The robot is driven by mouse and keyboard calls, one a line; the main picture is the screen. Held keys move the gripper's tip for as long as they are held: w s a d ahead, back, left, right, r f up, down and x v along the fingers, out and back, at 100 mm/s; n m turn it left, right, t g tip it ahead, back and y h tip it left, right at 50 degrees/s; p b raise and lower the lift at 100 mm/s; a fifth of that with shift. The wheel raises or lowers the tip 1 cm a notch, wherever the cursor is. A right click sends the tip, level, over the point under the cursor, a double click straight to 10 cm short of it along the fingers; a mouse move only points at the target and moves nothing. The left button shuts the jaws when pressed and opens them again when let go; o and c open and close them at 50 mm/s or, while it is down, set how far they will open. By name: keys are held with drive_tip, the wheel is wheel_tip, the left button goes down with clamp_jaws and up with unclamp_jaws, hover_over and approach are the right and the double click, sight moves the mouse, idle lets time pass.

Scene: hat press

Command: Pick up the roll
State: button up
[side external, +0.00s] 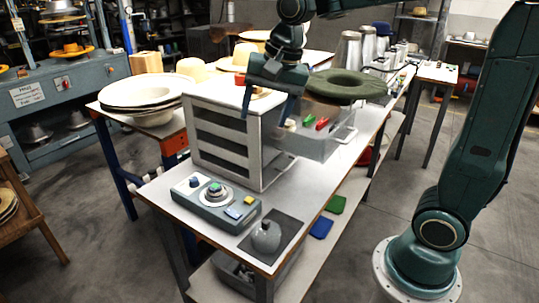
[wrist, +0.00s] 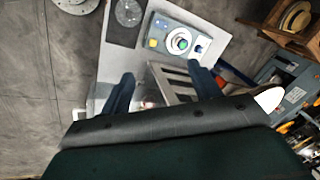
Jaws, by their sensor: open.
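My gripper (side external: 265,117) is open, fingers pointing down, over the grey slatted rack (side external: 228,145) on the workbench. In the wrist view my gripper (wrist: 160,72) has its two blue fingers spread, with rack slats showing between them and nothing held. I cannot tell for sure which thing is the roll. A round grey-white ring with a green centre (wrist: 179,42) sits on the control box (wrist: 172,30), ahead of the fingers and apart from them. A small pale piece (side external: 291,124) shows beside the right finger, partly hidden.
A grey rounded object (side external: 266,237) stands on a dark mat (side external: 290,232) near the bench's front. White hat brims (side external: 143,91) are stacked at left.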

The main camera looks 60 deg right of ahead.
drive_tip(key=w+d+f+m+g, duration=0.1)
drive_tip(key=w+f+m, duration=0.4)
drive_tip(key=w, duration=0.3)
drive_tip(key=w+d+f+m+g, duration=0.1)
drive_tip(key=w+f+m, duration=0.5)
drive_tip(key=w+f, duration=0.2)
drive_tip(key=shift+w+d+f+m+y, duration=0.15)
drive_tip(key=shift+w+d+m+y, duration=0.2)
drive_tip(key=shift+w, duration=0.4)
drive_tip(key=shift+g, duration=0.3)
hover_over(215, 186)
drive_tip(key=shift+s+d+f, duration=0.1)
drive_tip(key=shift+d+f, duration=0.05)
drive_tip(key=shift+f, duration=1.25)
drive_tip(key=shift+s+d+f, duration=0.1)
drive_tip(key=shift+d+f, duration=0.05)
drive_tip(key=shift+f, duration=1.3)
drive_tip(key=shift+d+f, duration=0.15)
drive_tip(key=shift+f, duration=1.25)
drive_tip(key=shift+w+a+f, duration=0.1)
drive_tip(key=shift+a+f, duration=0.05)
drive_tip(key=shift+f, duration=1.15)
drive_tip(key=shift+w+a+f, duration=0.1)
drive_tip(key=shift+a+f, duration=0.05)
drive_tip(key=shift+f, duration=1.1)
drive_tip(key=c, duration=1.1)
